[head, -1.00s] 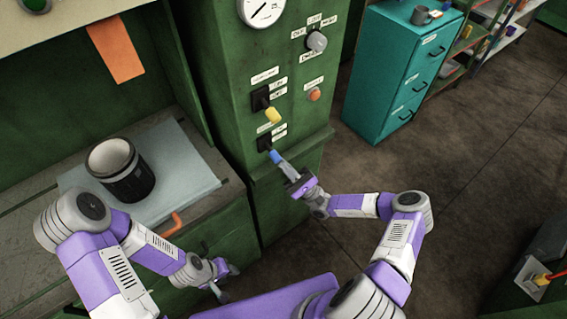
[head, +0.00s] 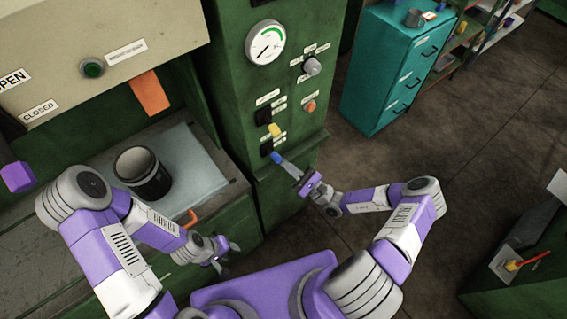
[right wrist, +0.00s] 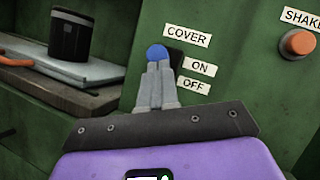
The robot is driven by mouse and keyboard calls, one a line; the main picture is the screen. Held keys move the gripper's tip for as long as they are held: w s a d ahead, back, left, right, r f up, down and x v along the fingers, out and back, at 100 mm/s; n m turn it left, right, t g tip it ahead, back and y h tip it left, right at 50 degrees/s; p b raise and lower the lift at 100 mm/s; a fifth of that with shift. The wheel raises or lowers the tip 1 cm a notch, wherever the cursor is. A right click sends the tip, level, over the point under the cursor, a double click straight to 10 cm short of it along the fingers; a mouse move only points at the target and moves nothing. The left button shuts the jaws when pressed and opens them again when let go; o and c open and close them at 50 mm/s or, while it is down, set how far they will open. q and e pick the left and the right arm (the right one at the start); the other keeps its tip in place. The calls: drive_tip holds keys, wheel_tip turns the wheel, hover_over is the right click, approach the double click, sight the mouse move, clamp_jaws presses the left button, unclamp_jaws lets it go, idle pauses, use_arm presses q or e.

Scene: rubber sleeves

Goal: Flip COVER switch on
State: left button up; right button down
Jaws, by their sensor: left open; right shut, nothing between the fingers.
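The COVER switch is a blue-tipped lever (head: 277,157) on a dark base on the green panel, and its blue tip shows in the right wrist view (right wrist: 156,52). COVER, ON and OFF labels (right wrist: 198,66) are beside it, ON above OFF. My right gripper (head: 286,163) is shut and empty, with its fingertips (right wrist: 158,68) right at the blue tip. I cannot tell if they touch it. The fingers hide most of the lever, so its exact position is unclear. My left gripper (head: 226,256) is open and empty, low in front of the bench.
A yellow-tipped switch (head: 274,130) sits just above on the panel. An orange SHAKE button (right wrist: 298,43) is to the right. A dark cylinder (head: 146,182) stands on a pale plate (head: 205,155) at left, near an orange handle (head: 190,219).

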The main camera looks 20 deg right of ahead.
drive_tip(key=w+f+b+v, duration=0.1)
drive_tip(key=b+v, duration=0.3)
drive_tip(key=v, duration=0.8)
drive_tip(key=shift+d+f+b, duration=0.35)
drive_tip(key=shift+f, duration=0.6)
drive_tip(key=shift+w+a, duration=0.1)
drive_tip(key=shift+w, duration=0.05)
